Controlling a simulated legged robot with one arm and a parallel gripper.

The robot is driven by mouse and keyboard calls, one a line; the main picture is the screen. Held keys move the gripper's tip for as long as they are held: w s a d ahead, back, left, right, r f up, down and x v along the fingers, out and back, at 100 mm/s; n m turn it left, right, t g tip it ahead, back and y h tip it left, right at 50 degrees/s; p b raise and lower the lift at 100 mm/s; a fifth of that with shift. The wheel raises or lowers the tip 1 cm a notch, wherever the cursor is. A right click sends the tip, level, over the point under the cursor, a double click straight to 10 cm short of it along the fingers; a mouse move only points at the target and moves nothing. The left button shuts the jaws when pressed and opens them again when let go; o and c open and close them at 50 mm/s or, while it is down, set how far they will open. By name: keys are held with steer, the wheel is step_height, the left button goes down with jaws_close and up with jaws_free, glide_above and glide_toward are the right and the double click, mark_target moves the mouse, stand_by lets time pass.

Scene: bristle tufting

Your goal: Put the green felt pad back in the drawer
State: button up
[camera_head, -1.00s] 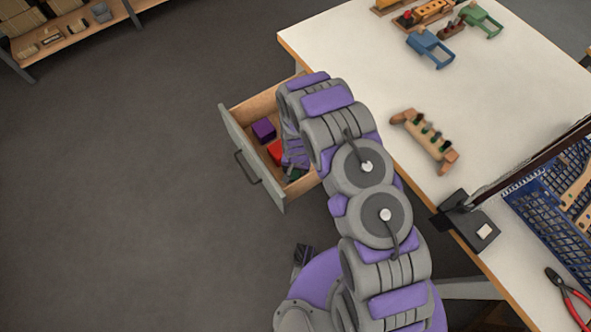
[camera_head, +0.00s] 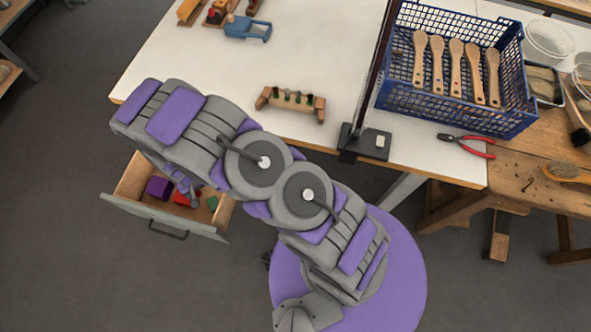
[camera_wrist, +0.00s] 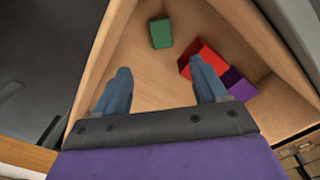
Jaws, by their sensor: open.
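The green felt pad (camera_wrist: 161,33) lies on the bare wooden floor of the open drawer (camera_head: 130,181), near one wall, and shows as a small green block in the head view (camera_head: 212,203). My gripper (camera_wrist: 160,68) reaches into or just over the drawer with its two blue-grey fingers spread and nothing between them. The green pad is apart from the fingers, beyond their tips in the wrist view. In the head view my arm hides part of the drawer.
A purple block (camera_head: 158,187) lies in the drawer beside the red one. On the white tabletop (camera_head: 330,60) stand a wooden holder (camera_head: 291,102), a blue crate (camera_head: 455,112) of wooden brushes and a black-based upright post (camera_head: 366,141). Red-handled pliers (camera_head: 467,146) lie near the edge.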

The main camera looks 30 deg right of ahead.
steer(key=s+d+r, duration=0.1)
steer(key=d+r, duration=0.4)
steer(key=r, duration=0.4)
steer(key=s+d+r, duration=0.2)
steer(key=d+r, duration=0.3)
steer(key=r, duration=0.4)
steer(key=s+d+r, duration=0.1)
steer(key=d+r, duration=0.5)
steer(key=r, duration=0.3)
steer(key=s+d+r, duration=0.3)
steer(key=s+r, duration=0.1)
steer(key=s, duration=0.3)
steer(key=s+d+r+g, duration=0.1)
steer(key=s+d+r, duration=0.3)
steer(key=s, duration=0.4)
steer(key=s+d+r+m, duration=0.1)
steer(key=s+d+r, duration=0.2)
steer(key=s+r, duration=0.2)
steer(key=s, duration=0.2)
steer(key=shift+s+d+r+g, duration=0.25)
steer(key=shift+s+r+g, duration=0.05)
steer(key=shift+s+g, duration=0.1)
